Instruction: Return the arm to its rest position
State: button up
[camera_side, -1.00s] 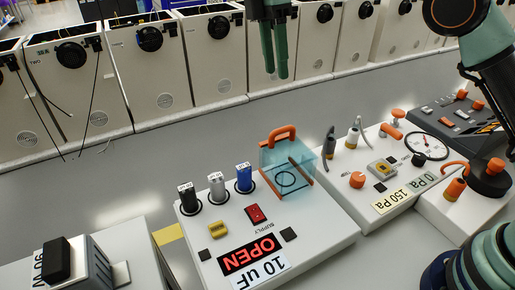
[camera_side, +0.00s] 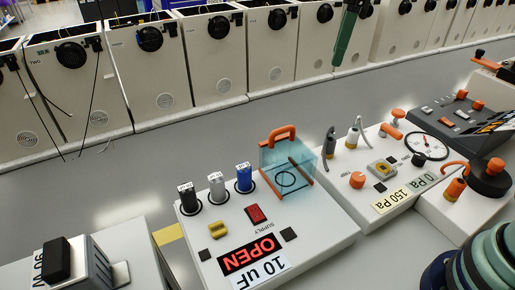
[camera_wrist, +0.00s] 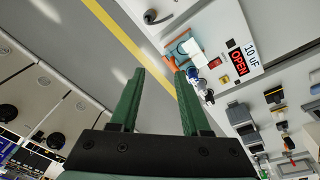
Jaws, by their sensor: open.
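My gripper (camera_wrist: 159,74) shows in the wrist view as two green fingers held well apart, with nothing between them. In the side view, only a green finger of my gripper (camera_side: 344,48) hangs in at the top edge, right of centre, in front of the row of cabinets. It is clear of the bench units. The rest of my arm above it is out of the frame.
A white unit (camera_side: 205,235) with an OPEN display, terminals and a clear blue cover (camera_side: 287,172) stands in front. A gauge unit (camera_side: 350,200) and a dark panel (camera_side: 440,118) stand right of it. Beige cabinets (camera_side: 215,75) line the back. Bare grey floor (camera_side: 110,185) separates them.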

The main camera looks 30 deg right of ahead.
jog(key=s+d+f+m+t, duration=0.3)
jog(key=s+d+f+m, duration=0.4)
jog(key=s, duration=0.4)
jog(key=shift+f+m+t, duration=0.4)
jog(key=shift+f+m, duration=0.15)
jog(key=shift+m, duration=0.55)
jog(key=shift+s, duration=0.1)
